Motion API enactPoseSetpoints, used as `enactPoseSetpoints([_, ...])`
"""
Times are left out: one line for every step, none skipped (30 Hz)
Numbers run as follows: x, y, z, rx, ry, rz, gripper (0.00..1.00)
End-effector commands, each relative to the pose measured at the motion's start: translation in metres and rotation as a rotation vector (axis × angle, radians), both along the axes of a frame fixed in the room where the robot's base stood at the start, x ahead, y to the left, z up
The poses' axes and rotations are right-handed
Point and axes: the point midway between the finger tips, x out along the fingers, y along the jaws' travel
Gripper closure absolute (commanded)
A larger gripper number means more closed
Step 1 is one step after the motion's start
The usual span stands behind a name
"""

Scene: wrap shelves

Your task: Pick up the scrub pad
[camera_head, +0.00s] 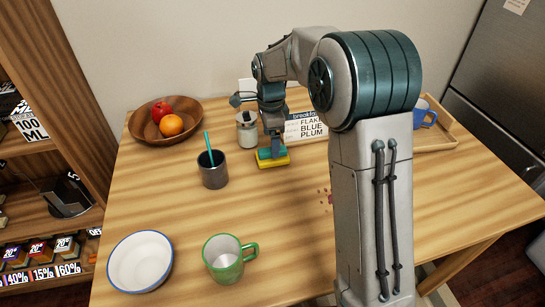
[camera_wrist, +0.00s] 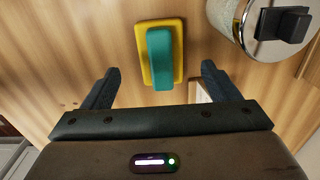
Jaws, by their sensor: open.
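The scrub pad (camera_head: 272,158) lies on the wooden table, yellow at the base with a teal block on top. In the wrist view the scrub pad (camera_wrist: 160,55) lies ahead of the fingers, roughly centred between them, its long side pointing away from my gripper. My gripper (camera_wrist: 158,85) is open and empty, with one dark finger to each side. In the head view my gripper (camera_head: 270,135) is above the pad, and my arm hides part of the table.
A dark cup (camera_head: 213,172), a fruit bowl (camera_head: 143,128), a sign (camera_head: 306,127), a green mug (camera_head: 222,265) and a white bowl (camera_head: 140,262) stand around.

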Motion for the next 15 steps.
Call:
enactPoseSetpoints([0.000, 0.000, -0.005, 0.000, 0.001, 0.000, 0.18])
enactPoseSetpoints([0.000, 0.000, -0.006, 0.000, 0.001, 0.000, 0.18])
enactPoseSetpoints([0.000, 0.000, -0.008, 0.000, 0.001, 0.000, 0.18])
enactPoseSetpoints([0.000, -0.001, -0.010, 0.000, 0.001, 0.000, 0.18])
enactPoseSetpoints([0.000, -0.001, -0.012, 0.000, 0.001, -0.001, 0.18])
enactPoseSetpoints([0.000, -0.002, -0.017, 0.000, 0.002, -0.001, 0.18])
enactPoseSetpoints([0.000, -0.002, -0.022, 0.000, 0.003, -0.001, 0.18])
enactPoseSetpoints([0.001, -0.003, -0.027, 0.000, 0.003, -0.001, 0.18])
enactPoseSetpoints([0.001, -0.004, -0.033, 0.000, 0.003, -0.001, 0.18])
enactPoseSetpoints([0.002, -0.005, -0.038, 0.000, 0.003, -0.001, 0.18])
enactPoseSetpoints([0.002, -0.006, -0.042, 0.000, 0.003, -0.001, 0.18])
enactPoseSetpoints([0.002, -0.005, -0.048, 0.001, 0.002, 0.000, 0.18])
enactPoseSetpoints([0.002, -0.005, -0.051, 0.001, 0.002, 0.000, 0.18])
enactPoseSetpoints([0.002, -0.005, -0.054, -0.001, 0.003, -0.001, 0.18])
enactPoseSetpoints([0.002, -0.005, -0.057, 0.000, 0.002, -0.001, 0.18])
